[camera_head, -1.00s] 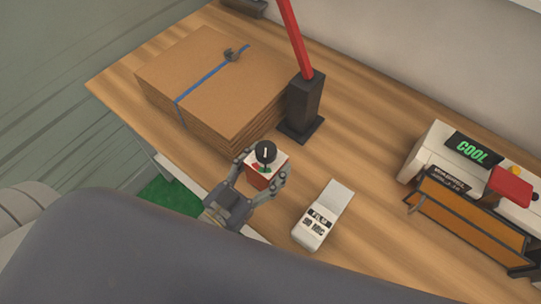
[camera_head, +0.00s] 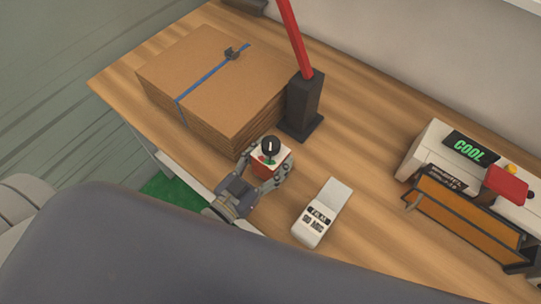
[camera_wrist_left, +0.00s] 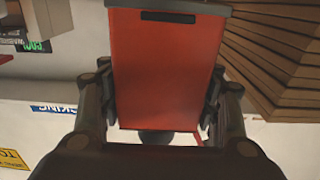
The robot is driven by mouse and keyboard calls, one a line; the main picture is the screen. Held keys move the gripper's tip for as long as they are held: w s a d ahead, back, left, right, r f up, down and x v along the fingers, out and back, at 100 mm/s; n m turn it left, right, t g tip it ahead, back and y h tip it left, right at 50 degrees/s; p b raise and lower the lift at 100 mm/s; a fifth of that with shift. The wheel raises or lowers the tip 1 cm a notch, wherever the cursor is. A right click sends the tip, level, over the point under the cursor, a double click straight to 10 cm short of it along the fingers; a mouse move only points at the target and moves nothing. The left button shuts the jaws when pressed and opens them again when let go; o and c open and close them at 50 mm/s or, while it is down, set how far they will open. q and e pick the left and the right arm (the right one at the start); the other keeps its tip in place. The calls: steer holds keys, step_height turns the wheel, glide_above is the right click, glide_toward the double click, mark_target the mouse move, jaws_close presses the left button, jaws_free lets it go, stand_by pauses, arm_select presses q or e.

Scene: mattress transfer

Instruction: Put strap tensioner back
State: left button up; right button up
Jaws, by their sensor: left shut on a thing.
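The strap tensioner (camera_head: 262,168) is a red box with a light top and a round black knob. My left gripper (camera_head: 268,164) is shut on it, with one finger on either side. In the left wrist view the red face of the tensioner (camera_wrist_left: 165,70) fills the space between the two fingers, with a dark slot near one edge. It is over the table by the near corner of the cardboard stack; whether it touches the table I cannot tell. My right gripper is not in view.
A cardboard stack (camera_head: 205,75) with a blue strap lies behind left. A black post base (camera_head: 302,105) with a red pole stands behind the tensioner. A white film device (camera_head: 322,215) lies to the right. A white-and-orange sealing machine (camera_head: 460,205) is far right. Bare wood (camera_head: 375,140) lies between.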

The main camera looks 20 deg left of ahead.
arm_select(q)
steer(key=shift+f, duration=0.3)
steer(key=shift+f, duration=0.15)
steer(key=o, duration=1.7)
steer(key=shift+f, duration=0.15)
